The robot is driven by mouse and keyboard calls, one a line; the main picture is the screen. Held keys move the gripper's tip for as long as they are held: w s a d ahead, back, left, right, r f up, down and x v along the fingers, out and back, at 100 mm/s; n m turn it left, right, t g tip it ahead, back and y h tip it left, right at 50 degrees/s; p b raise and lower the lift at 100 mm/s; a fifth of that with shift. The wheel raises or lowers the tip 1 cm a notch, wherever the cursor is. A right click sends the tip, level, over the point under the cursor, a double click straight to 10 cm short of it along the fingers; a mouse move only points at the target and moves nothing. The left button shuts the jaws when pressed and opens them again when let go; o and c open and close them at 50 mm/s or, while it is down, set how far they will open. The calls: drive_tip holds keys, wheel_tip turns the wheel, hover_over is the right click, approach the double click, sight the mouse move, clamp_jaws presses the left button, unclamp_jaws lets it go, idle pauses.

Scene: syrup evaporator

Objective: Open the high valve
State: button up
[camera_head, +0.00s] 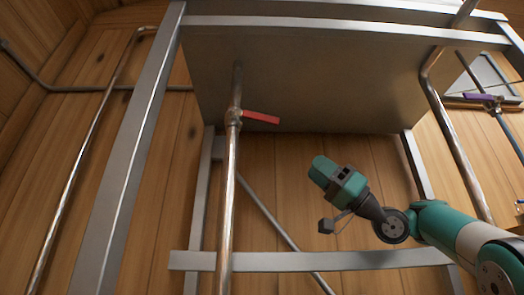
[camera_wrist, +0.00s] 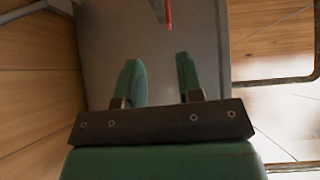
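A valve with a red lever handle (camera_head: 260,117) sits on a vertical metal pipe (camera_head: 229,190), just in front of the large metal tank. The lever points right, crosswise to the pipe, tilted slightly down. The red handle also shows at the top of the wrist view (camera_wrist: 168,12), beyond my fingertips and a little right of their middle. My gripper (camera_head: 322,164) is below and to the right of the handle in the head view, not touching it. In the wrist view, the two green fingers (camera_wrist: 158,62) stand apart with nothing between them.
A metal tank (camera_head: 310,75) hangs above, on a grey metal frame (camera_head: 130,160) with a low crossbar (camera_head: 320,261). Another valve with a purple handle (camera_head: 478,97) is at the far right. A bent pipe (camera_head: 450,130) runs down near my arm. Wood walls stand behind.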

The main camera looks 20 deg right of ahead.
sight(271, 123)
drive_tip(key=shift+n+g+y, duration=0.3)
drive_tip(key=shift+n+g, duration=0.3)
drive_tip(key=p+x, duration=0.4)
drive_tip(key=x, duration=0.1)
drive_tip(key=p+x, duration=0.4)
drive_tip(key=x, duration=0.2)
drive_tip(key=s+r+p+x, duration=0.1)
drive_tip(key=p+x, duration=0.3)
drive_tip(key=x, duration=0.1)
drive_tip(key=shift+w+d+r+p, duration=0.15)
drive_tip(key=shift+d+p, duration=0.05)
drive_tip(key=shift+p, duration=0.1)
drive_tip(key=shift+w+a+r+p, duration=0.15)
drive_tip(key=shift+a+r+p, duration=0.1)
drive_tip(key=shift+a+p, duration=0.15)
drive_tip(key=shift+c, duration=0.5)
clamp_jaws()
